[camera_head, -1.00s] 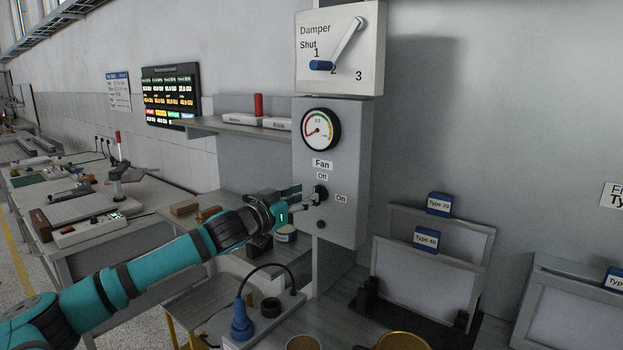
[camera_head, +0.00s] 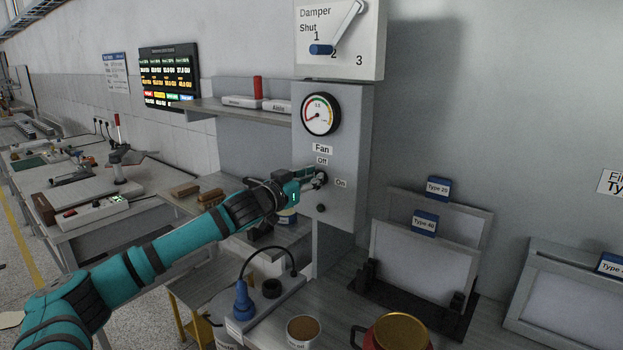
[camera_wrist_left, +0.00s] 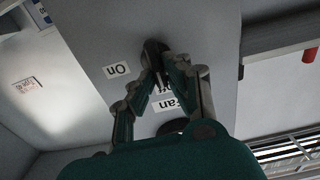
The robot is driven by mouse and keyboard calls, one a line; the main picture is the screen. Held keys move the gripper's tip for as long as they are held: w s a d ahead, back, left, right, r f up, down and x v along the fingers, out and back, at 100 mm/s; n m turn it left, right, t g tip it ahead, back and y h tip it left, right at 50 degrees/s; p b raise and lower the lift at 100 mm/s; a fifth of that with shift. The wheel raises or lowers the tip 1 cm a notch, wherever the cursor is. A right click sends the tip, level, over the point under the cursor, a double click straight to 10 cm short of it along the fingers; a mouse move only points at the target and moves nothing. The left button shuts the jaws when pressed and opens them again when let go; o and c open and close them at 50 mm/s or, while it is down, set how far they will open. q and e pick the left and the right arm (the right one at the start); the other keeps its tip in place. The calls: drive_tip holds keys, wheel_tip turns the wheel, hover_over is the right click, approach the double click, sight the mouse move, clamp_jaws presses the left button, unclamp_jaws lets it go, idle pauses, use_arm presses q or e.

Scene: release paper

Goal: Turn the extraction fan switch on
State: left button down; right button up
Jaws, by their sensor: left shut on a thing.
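The fan switch (camera_head: 320,178) is a small black rotary knob on the front of a grey control box (camera_head: 347,160), between the "Off" label (camera_head: 322,160) and the "On" label (camera_head: 341,183). My left gripper (camera_head: 314,179) reaches it from the left and is shut on the knob. In the left wrist view, the fingertips (camera_wrist_left: 160,60) close around the dark knob (camera_wrist_left: 154,46), with the "On" label (camera_wrist_left: 117,70) beside them. The fingers partly hide the knob, so its exact pointing is hard to tell. My right gripper is not in view.
A round gauge (camera_head: 321,114) sits above the switch, and a damper panel (camera_head: 340,38) with a blue-handled lever is above that. A shelf (camera_head: 240,107) juts out left of the box. Below are a socket block (camera_head: 265,302), a red pot (camera_head: 398,333) and framed filters (camera_head: 425,262).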

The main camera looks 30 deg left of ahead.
use_arm(q)
drive_tip(key=shift+r+m, duration=0.1)
drive_tip(key=shift+m, duration=0.2)
drive_tip(key=shift+d+f+m+p, duration=0.25)
drive_tip(key=shift+m+p, duration=1.05)
drive_tip(key=shift+m, duration=1.6)
drive_tip(key=shift+d+f+m+p, duration=0.2)
drive_tip(key=shift+m+p, duration=1.1)
drive_tip(key=shift+m, duration=1.6)
drive_tip(key=shift+d+f+m+p, duration=0.25)
drive_tip(key=shift+m+p, duration=1.05)
drive_tip(key=shift+m, duration=1.6)
drive_tip(key=shift+f, duration=0.1)
drive_tip(key=c, duration=1.3)
unclamp_jaws()
drive_tip(key=shift+c, duration=0.2)
drive_tip(key=shift+s, duration=0.1)
